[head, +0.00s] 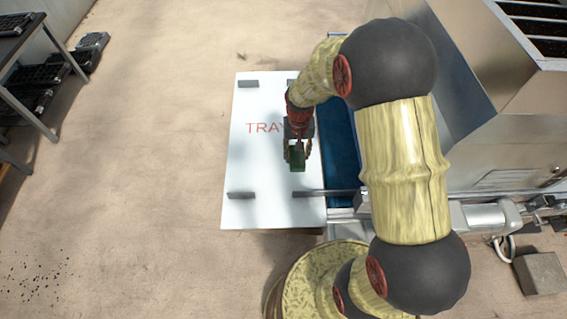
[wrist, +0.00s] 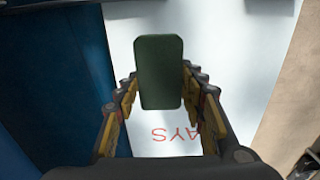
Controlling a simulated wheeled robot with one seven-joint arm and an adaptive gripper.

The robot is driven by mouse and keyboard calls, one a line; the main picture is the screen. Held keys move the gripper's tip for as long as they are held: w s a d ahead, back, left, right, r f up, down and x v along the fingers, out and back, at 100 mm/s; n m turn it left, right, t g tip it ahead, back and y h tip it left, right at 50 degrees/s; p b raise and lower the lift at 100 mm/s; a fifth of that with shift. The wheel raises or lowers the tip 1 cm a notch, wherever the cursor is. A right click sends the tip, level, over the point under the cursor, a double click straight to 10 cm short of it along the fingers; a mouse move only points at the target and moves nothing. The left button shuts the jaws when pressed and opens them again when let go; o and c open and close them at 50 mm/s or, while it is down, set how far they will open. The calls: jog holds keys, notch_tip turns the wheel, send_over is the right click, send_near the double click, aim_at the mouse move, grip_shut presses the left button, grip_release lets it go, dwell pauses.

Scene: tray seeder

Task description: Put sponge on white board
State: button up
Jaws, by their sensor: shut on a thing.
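A green sponge (wrist: 160,72) is held between the fingers of my gripper (wrist: 160,90) in the wrist view. In the head view the sponge (head: 297,159) shows below my gripper (head: 298,152), over the right part of the white board (head: 255,180). The board has red lettering, partly hidden by my arm, and dark grey blocks near its corners. In the wrist view the white board (wrist: 235,60) lies behind the sponge. I cannot tell whether the sponge touches the board.
A blue belt (head: 342,150) and a metal machine (head: 500,130) are right of the board. A grey bar (head: 325,192) crosses the board's right edge. A rack with black trays (head: 35,75) stands at upper left. The floor left of the board is mostly clear.

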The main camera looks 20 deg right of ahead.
send_over(284, 170)
notch_tip(284, 170, down, 6)
jog(key=shift+d+r+b, duration=0.15)
jog(key=shift+r+b, duration=0.1)
jog(key=shift+b, duration=0.2)
jog(key=shift+w+f+b, duration=0.15)
jog(key=shift+f+b, duration=0.25)
jog(key=shift+f, duration=1.25)
jog(key=shift+f, duration=0.1)
jog(key=o, duration=1.1)
jog(key=shift+o, duration=0.5)
